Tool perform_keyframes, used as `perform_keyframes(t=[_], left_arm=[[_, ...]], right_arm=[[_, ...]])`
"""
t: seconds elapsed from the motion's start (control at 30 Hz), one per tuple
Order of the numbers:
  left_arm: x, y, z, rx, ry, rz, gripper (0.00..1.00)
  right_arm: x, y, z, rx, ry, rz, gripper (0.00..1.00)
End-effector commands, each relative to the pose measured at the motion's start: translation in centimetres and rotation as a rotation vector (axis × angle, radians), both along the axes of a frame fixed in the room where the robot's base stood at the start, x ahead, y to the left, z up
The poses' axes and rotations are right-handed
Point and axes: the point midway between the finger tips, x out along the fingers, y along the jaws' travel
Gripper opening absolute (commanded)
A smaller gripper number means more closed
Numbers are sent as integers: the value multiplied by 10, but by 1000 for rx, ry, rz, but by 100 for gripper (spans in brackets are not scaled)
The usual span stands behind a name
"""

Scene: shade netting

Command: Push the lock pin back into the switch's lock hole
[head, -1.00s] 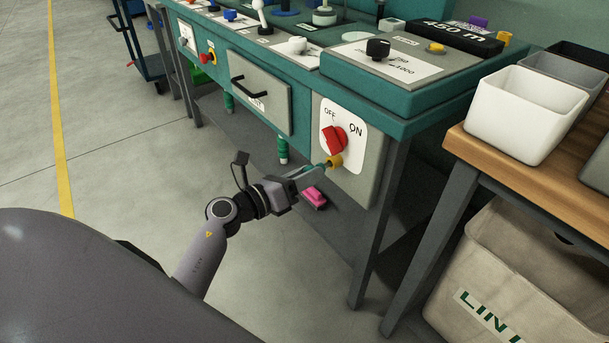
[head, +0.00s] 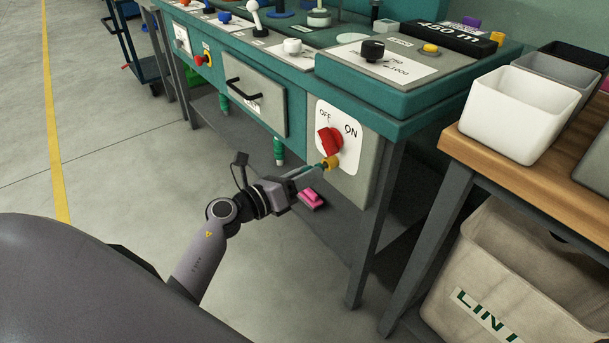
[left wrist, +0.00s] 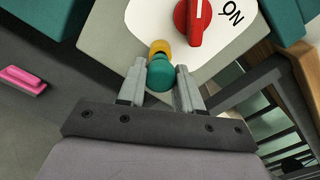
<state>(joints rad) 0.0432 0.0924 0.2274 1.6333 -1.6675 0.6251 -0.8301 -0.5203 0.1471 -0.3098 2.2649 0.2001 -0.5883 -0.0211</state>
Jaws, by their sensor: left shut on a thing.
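The red switch knob (head: 329,142) sits on a white plate marked OFF and ON, on the grey box at the bench's front corner. It also shows in the left wrist view (left wrist: 194,20). A yellow collar (head: 331,163) is just below the knob. My left gripper (left wrist: 161,74) is shut on the teal lock pin (left wrist: 160,73), whose rounded end faces the wrist camera. The pin lines up in front of the yellow collar (left wrist: 160,47). Its far end is hidden, so I cannot tell how deep it sits. My right gripper is not in view.
A drawer with a black handle (head: 248,92) is left of the switch box. A pink object (head: 311,199) lies low, below the gripper. A bench leg (head: 375,230) stands right of the switch. A wooden table with bins (head: 520,112) is further right.

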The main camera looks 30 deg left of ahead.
Motion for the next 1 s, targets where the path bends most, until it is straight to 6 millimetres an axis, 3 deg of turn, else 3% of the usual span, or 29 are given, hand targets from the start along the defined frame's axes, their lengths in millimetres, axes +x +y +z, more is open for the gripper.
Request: perform_keyframes(t=[0.83,0.87,0.9,0.93,1.0], left_arm=[[13,-6,1,0,-1,1,0],[13,-6,1,0,-1,1,44],[13,-6,1,0,-1,1,57],[13,-6,1,0,-1,1,64],[13,-6,0,0,-1,1,64]], right_arm=[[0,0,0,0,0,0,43],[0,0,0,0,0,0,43],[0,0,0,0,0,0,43],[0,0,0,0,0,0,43],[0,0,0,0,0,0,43]])
